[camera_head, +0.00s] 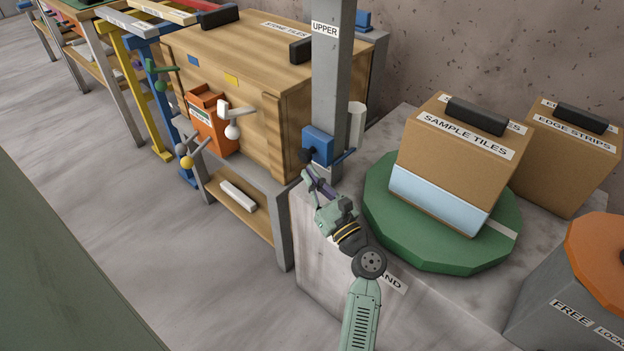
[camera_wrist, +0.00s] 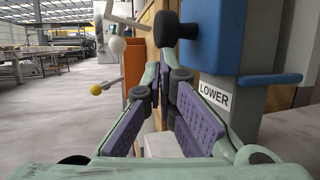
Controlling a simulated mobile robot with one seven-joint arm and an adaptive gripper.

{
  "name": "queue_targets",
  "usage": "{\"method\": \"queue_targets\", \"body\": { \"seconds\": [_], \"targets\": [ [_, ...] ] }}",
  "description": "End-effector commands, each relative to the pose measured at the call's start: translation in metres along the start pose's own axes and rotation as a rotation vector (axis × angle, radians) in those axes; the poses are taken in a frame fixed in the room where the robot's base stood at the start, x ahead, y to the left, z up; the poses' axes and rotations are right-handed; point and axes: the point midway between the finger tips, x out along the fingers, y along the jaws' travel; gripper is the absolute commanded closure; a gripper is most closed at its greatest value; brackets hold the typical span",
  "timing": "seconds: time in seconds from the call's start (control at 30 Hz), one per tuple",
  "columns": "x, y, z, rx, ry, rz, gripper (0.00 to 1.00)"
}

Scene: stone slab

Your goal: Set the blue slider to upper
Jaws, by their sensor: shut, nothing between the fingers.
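The blue slider (camera_head: 317,146) sits low on an upright grey post (camera_head: 331,80). The post carries an UPPER label (camera_head: 325,29) near its top. In the wrist view the blue slider (camera_wrist: 222,35) fills the upper right, with a black knob (camera_wrist: 176,25) sticking out from it. A LOWER label (camera_wrist: 214,93) is on the post just below the slider. My gripper (camera_head: 308,176) is shut and empty, its tips just below the slider and its knob. In the wrist view the purple-padded fingers (camera_wrist: 165,78) come together beneath the knob; contact cannot be told.
A green turntable (camera_head: 385,215) bears a SAMPLE TILES box (camera_head: 420,150) right of the post. A wooden cabinet (camera_head: 288,115) stands behind and left. An orange bin (camera_head: 212,125) and levers with coloured balls are further left. Floor at left is clear.

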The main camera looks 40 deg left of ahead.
Motion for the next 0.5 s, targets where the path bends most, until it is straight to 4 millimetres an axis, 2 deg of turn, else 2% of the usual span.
{"method": "queue_targets", "body": {
  "seconds": [0.23, 0.5],
  "targets": [
    [0.005, 0.000, 0.018, -0.001, 0.000, -0.001, 1.00],
    [0.021, 0.000, 0.066, -0.002, -0.003, 0.002, 1.00]
  ]
}}
